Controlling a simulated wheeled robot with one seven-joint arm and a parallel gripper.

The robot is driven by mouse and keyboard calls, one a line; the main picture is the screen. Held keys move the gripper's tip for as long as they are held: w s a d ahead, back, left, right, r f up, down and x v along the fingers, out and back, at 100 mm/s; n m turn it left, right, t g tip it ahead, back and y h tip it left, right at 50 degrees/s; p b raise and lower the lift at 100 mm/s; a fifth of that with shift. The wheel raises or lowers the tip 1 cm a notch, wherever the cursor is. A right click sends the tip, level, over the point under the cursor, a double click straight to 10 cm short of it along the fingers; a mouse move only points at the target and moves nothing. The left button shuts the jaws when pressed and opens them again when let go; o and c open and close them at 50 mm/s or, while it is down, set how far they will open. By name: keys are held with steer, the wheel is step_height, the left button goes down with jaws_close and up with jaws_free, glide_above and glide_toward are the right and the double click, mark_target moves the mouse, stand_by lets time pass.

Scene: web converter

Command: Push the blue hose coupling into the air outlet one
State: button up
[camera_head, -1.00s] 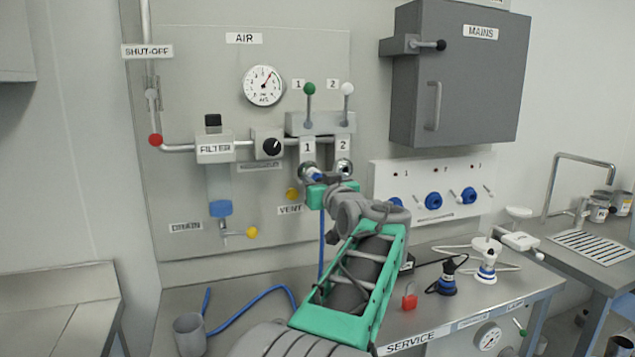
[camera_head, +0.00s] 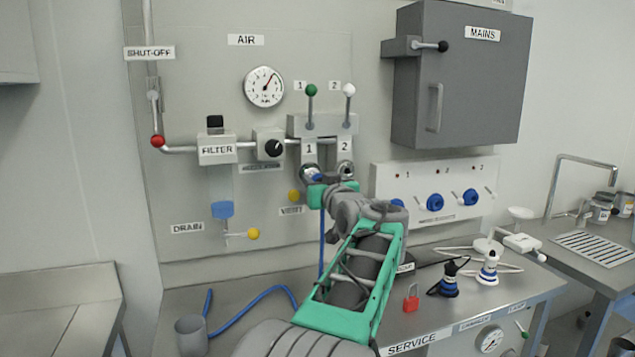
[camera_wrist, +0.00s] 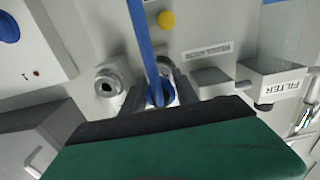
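The blue hose coupling (camera_head: 317,178) is at the mouth of air outlet one (camera_head: 309,171), under the label "1". My gripper (camera_wrist: 158,94) is shut on the coupling; its two grey fingers lie on either side of it in the wrist view. The blue hose (camera_wrist: 143,40) runs from the coupling and hangs down to the bench in the head view (camera_head: 322,245). The gripper and the coupling hide most of the outlet, so I cannot tell how deep the coupling sits. Air outlet two (camera_wrist: 108,84) is empty beside it.
Green (camera_head: 311,90) and white (camera_head: 349,90) valve levers stand above the outlets. The yellow vent knob (camera_head: 293,196) is just left of my gripper. The grey mains box (camera_head: 460,75) juts out at upper right. A grey cup (camera_head: 191,335) and a red padlock (camera_head: 411,302) are on the bench.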

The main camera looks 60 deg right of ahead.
steer(key=o, duration=0.4)
steer(key=shift+s+a, duration=0.3)
steer(key=shift+s, duration=0.05)
steer(key=b+v, duration=0.1)
steer(key=v, duration=0.6)
steer(key=shift+b, duration=0.4)
